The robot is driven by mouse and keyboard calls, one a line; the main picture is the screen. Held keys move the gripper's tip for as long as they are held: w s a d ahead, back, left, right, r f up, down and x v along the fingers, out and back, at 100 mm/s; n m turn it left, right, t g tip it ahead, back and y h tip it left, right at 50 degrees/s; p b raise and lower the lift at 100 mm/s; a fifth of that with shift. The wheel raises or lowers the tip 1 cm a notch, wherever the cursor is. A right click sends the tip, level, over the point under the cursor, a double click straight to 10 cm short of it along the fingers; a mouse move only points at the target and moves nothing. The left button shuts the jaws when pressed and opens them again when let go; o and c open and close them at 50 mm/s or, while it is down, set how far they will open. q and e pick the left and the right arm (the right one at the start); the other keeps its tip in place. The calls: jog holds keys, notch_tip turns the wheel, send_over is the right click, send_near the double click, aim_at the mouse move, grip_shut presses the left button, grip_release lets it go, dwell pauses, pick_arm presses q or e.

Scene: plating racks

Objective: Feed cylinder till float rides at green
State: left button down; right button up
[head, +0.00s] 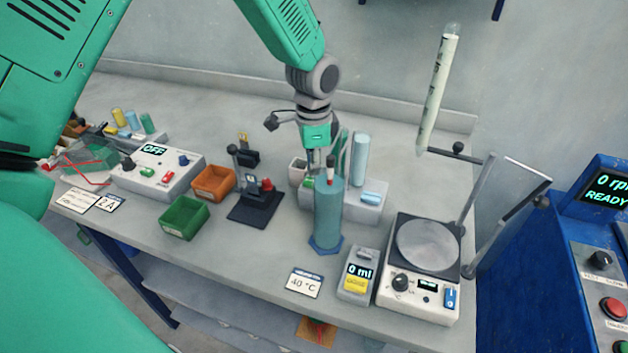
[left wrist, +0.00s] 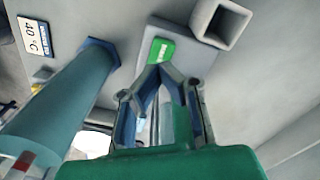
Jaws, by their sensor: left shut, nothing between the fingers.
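A tall translucent blue-teal cylinder (head: 328,215) stands upright on a hexagonal foot near the bench's front edge. A slim part with a red band and dark tip (head: 331,170) shows at its top; I cannot tell whether it is the float, and no green level mark is readable. A small box (head: 357,275) beside it reads 0 ml and has a yellow button. My left gripper (head: 315,165) is shut and empty, behind the cylinder's top. In the left wrist view its fingertips (left wrist: 162,70) point towards a green-labelled grey block, with the cylinder (left wrist: 60,105) to the left, apart.
A 40 °C card (head: 304,283) lies in front. Green (head: 185,217) and orange (head: 213,183) bins and a power supply (head: 157,170) reading OFF are left.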

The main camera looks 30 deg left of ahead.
pick_arm(q)
jog(key=shift+a, duration=0.15)
pick_arm(e)
jog(key=shift+a, duration=0.15)
pick_arm(q)
jog(key=shift+f, duration=0.35)
pick_arm(e)
jog(key=shift+f, duration=0.1)
